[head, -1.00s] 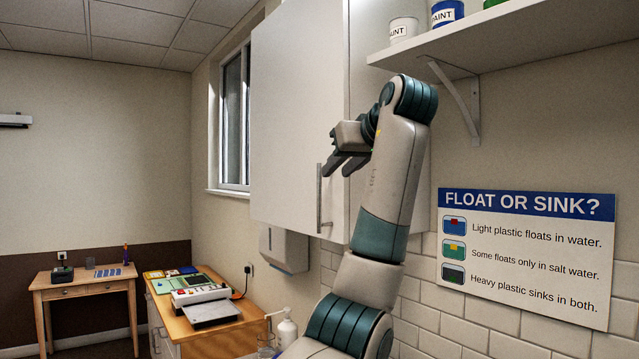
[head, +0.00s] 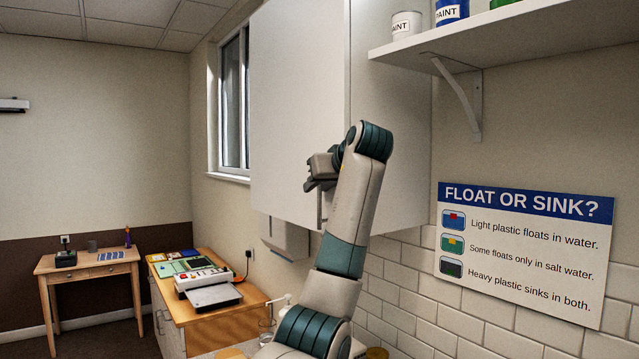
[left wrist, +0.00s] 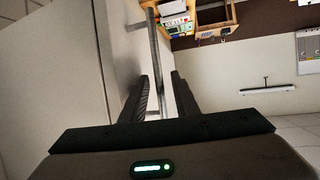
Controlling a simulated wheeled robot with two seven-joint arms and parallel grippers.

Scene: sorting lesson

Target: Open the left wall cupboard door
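The white wall cupboard door (head: 295,100) looks shut, flat with the cupboard front. Its vertical bar handle (head: 320,212) is near the door's lower right edge, and its upper part is hidden behind my gripper. My left gripper (head: 309,186) is at the handle. In the left wrist view the handle bar (left wrist: 155,45) runs between the two fingers of the left gripper (left wrist: 162,85). The fingers are apart, with a gap visible beside the bar. The door surface (left wrist: 118,50) is close to the left finger. My right gripper is not in view.
A shelf (head: 500,40) with paint tins (head: 406,22) juts out right of the cupboard. Below the cupboard hang a dispenser (head: 285,238) and the tiled wall (head: 440,320). A side counter (head: 215,312) stands at the lower left. The room left of the door is open.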

